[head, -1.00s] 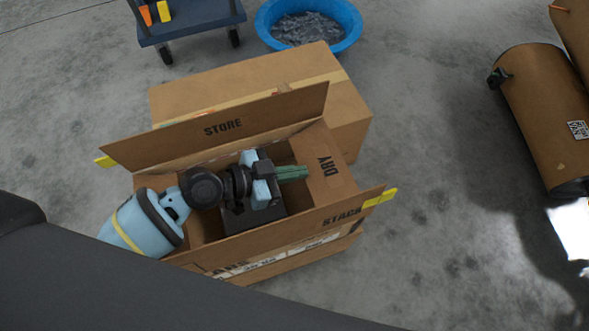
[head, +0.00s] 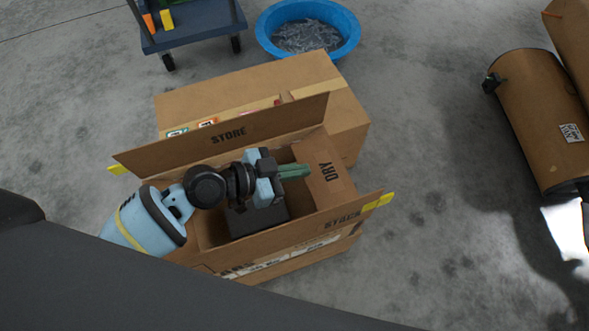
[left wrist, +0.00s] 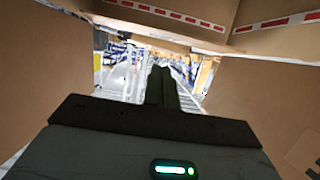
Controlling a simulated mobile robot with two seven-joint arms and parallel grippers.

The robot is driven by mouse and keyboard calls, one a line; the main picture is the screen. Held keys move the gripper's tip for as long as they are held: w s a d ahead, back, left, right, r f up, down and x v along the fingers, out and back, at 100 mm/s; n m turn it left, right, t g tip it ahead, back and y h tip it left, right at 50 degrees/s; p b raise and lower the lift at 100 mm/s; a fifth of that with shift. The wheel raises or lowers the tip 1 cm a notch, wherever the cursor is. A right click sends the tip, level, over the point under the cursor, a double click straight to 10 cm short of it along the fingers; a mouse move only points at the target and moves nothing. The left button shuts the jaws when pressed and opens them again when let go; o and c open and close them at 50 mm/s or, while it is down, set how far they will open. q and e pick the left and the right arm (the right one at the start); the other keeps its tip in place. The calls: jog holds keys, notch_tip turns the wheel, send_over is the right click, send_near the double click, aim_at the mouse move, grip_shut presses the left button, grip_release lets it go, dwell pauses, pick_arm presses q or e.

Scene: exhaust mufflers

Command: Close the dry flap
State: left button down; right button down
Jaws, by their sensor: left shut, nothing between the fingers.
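An open cardboard box stands on the floor in the head view. Its flap marked DRY (head: 328,172) is at the right end, standing up or leaning; its exact angle is hard to tell. The long flap marked STORE (head: 228,136) stands up at the back, and the flap marked STACK (head: 340,222) is at the front. My left gripper (head: 296,171) is over the box opening, shut and empty. Its green fingertips point right, close to the DRY flap; contact cannot be told. The shut fingers (left wrist: 160,86) show in the left wrist view between cardboard surfaces. My right gripper is out of view.
A dark block (head: 255,218) lies inside the box. A closed carton (head: 240,96) stands right behind it. A blue tub (head: 353,38) and a blue cart (head: 200,25) are farther back. Floor right of the box is clear.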

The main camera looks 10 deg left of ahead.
pick_arm(q)
jog(key=v, duration=1)
jog(key=shift+a+r, duration=0.15)
jog(key=shift+r, duration=0.25)
jog(key=shift+s, duration=0.15)
